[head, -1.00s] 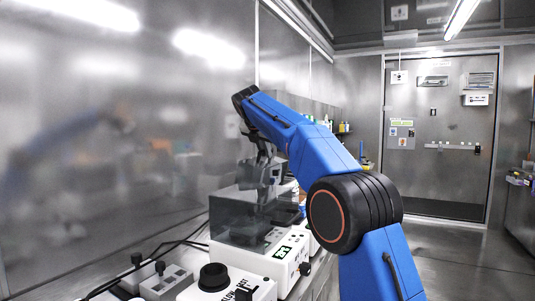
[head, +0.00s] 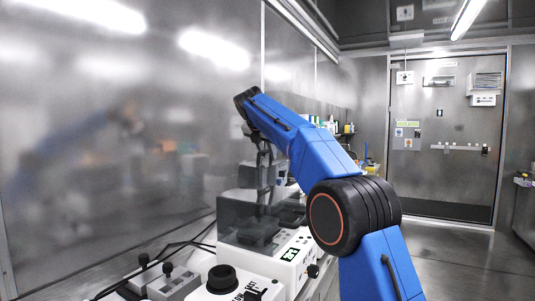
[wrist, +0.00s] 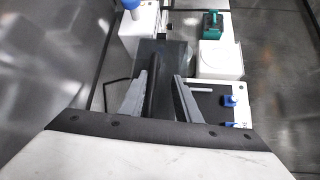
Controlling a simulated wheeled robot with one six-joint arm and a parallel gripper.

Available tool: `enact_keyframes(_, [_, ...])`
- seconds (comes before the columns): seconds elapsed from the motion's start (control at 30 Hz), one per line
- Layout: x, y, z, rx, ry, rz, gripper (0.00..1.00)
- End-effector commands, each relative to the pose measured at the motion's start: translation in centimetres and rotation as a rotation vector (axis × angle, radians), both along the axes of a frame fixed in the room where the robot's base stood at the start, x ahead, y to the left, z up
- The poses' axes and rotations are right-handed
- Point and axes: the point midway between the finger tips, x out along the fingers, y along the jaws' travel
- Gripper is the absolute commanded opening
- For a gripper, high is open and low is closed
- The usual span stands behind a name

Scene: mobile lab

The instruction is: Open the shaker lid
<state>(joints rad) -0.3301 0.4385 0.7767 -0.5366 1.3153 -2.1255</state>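The shaker is a white instrument (head: 279,262) with a small green display, on the bench at lower middle in the head view. Its smoky see-through lid (head: 234,226) covers the body; I cannot tell whether it is fully shut. My gripper (head: 264,200) points down at the lid, and its lower part overlaps the lid in this view. In the wrist view my gripper (wrist: 160,86) has two grey fingers spread apart. A dark upright shape lies between them, with a gap to the fingers. Contact with the lid is not clear.
A white device with a black round top (head: 221,278) stands in front of the shaker, with a grey block (head: 172,283) and cables on its left. A steel wall (head: 110,130) runs close along the left. In the wrist view a white box (wrist: 219,60) sits beyond the fingers.

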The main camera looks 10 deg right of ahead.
Motion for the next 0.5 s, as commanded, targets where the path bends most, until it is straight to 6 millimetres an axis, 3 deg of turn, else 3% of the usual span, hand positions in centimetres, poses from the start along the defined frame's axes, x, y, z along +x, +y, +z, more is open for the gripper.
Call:
enact_keyframes(0.27, [-0.6,0.3,0.6,0.000,0.000,0.000,0.29])
enact_keyframes(0.5, [-3.2,1.6,3.5,0.001,-0.002,0.002,0.29])
